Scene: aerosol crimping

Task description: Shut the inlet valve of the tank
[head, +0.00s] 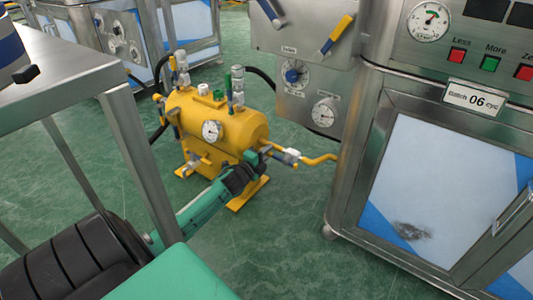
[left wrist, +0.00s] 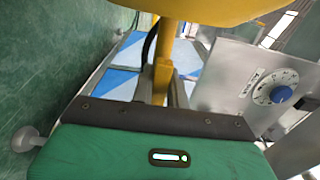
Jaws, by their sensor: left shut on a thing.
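The yellow tank (head: 238,128) stands on the green floor in the middle of the head view. A pipe with a pale valve body (head: 290,156) leaves its right side towards the steel machine. My left gripper (head: 262,154) is at this pipe, close to the tank's lower right end, and is shut on what looks like the valve's handle. The gripper hides most of the handle, so its angle is unclear. In the left wrist view a yellow bar (left wrist: 163,80) rises beyond my green gripper body, below the yellow tank (left wrist: 200,10). My right gripper is out of view.
The steel machine (head: 365,150) with gauges and buttons stands close on the right. A steel table (head: 60,75) stands at the near left, its legs beside my left arm. Black hoses run behind the tank. Open floor lies in front of the tank.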

